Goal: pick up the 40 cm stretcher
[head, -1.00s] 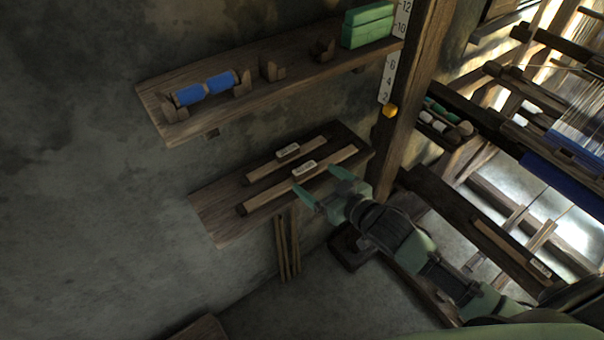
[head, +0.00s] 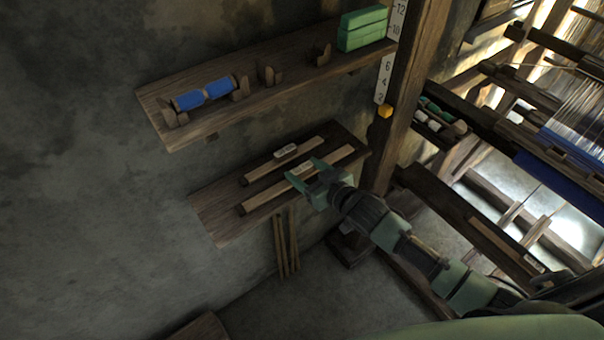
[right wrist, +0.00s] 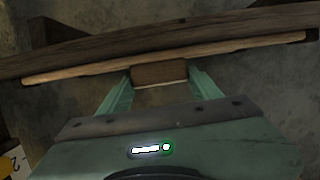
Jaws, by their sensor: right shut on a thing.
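Two pale wooden stretchers lie on the lower wall shelf in the head view: a shorter back one (head: 260,173) and a longer front one (head: 262,199). My right gripper (head: 304,172) is at the middle of the front stretcher. In the right wrist view, its fingers (right wrist: 161,76) are shut on the brown block at the middle of this stretcher (right wrist: 80,74), which still lies along the shelf. My left gripper is not in view.
The upper shelf (head: 190,127) holds a blue spool (head: 205,93) and green boxes (head: 362,28). A wooden post (head: 405,100) with a number scale stands right of the shelves. Thin sticks (head: 286,243) lean below the lower shelf (head: 222,228). The loom fills the right side.

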